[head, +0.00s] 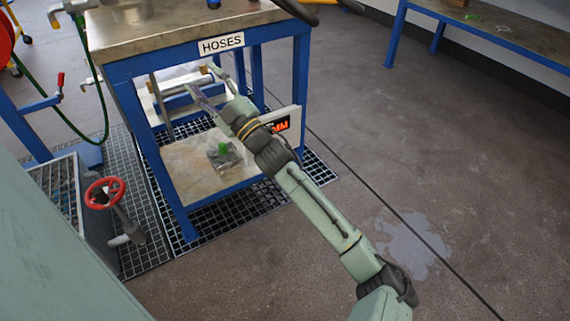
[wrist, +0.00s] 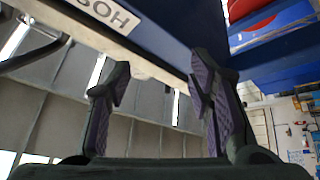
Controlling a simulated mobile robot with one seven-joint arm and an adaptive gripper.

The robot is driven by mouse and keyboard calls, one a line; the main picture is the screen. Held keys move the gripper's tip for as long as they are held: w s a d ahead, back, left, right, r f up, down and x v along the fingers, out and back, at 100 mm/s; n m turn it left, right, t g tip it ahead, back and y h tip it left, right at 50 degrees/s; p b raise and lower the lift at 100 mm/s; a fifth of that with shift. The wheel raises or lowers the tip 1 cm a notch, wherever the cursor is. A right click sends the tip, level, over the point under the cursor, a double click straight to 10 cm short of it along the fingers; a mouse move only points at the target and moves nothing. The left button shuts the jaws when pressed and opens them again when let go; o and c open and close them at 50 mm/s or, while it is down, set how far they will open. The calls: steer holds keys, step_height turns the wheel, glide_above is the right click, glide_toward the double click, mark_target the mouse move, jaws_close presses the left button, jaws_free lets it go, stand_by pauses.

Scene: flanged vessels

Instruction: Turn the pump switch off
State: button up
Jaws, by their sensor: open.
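I cannot make out a pump switch in either view. My gripper (head: 207,82) is under the top of the blue-framed table (head: 190,58), beside its open side and above its lower shelf. In the wrist view my gripper (wrist: 160,85) has its two purple-padded fingers spread, with nothing between them. Beyond the fingers are the table's blue edge and the HOSES label (wrist: 105,14), seen upside down.
The HOSES label (head: 221,44) is on the table's front edge. A small green-topped thing (head: 223,150) sits on the lower shelf (head: 190,175). A red handwheel (head: 104,193) stands at lower left, near a green hose (head: 100,100).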

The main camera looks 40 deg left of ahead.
steer(key=w+d+f+m+t+h+b, duration=0.15)
steer(key=w+d+f, duration=0.4)
steer(key=f, duration=0.65)
steer(key=w+d+f+t+h+b, duration=0.2)
steer(key=w+d+f+h+b, duration=0.3)
steer(key=f, duration=0.8)
steer(key=w+d+f+m+t+p, duration=0.15)
steer(key=w+d+f, duration=0.25)
steer(key=w+f, duration=0.55)
steer(key=w+a+f+b, duration=0.1)
steer(key=a+b, duration=0.3)
steer(key=a, duration=0.6)
steer(key=shift+w+f, duration=0.4)
steer(key=shift+f, duration=0.45)
steer(key=shift+c, duration=0.5)
jaws_close()
